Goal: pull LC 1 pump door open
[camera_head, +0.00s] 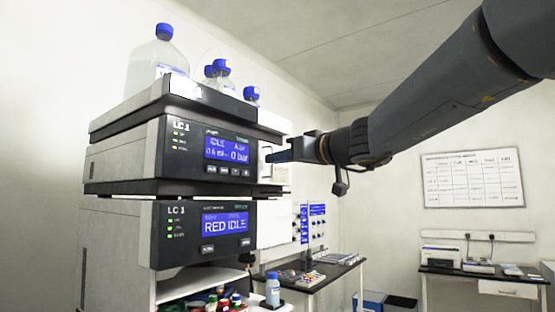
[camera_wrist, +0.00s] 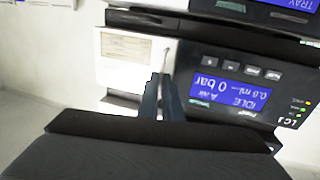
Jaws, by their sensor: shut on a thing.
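The LC 1 pump is the upper module, with a dark front and a blue display (camera_head: 227,149) reading IDLE and 0 bar. Its pale door (camera_head: 279,174) is at the right of the display. In the wrist view the module is upside down, with the white door (camera_wrist: 134,62) left of the dark display panel (camera_wrist: 232,84). The fingers mostly hide the handle. The door looks flush or nearly so; its exact angle is unclear.
Bottles with blue caps (camera_head: 163,58) stand on top of the stack. A bench (camera_head: 320,283) with racks is behind, at right. Open room lies right of the stack, below my arm.

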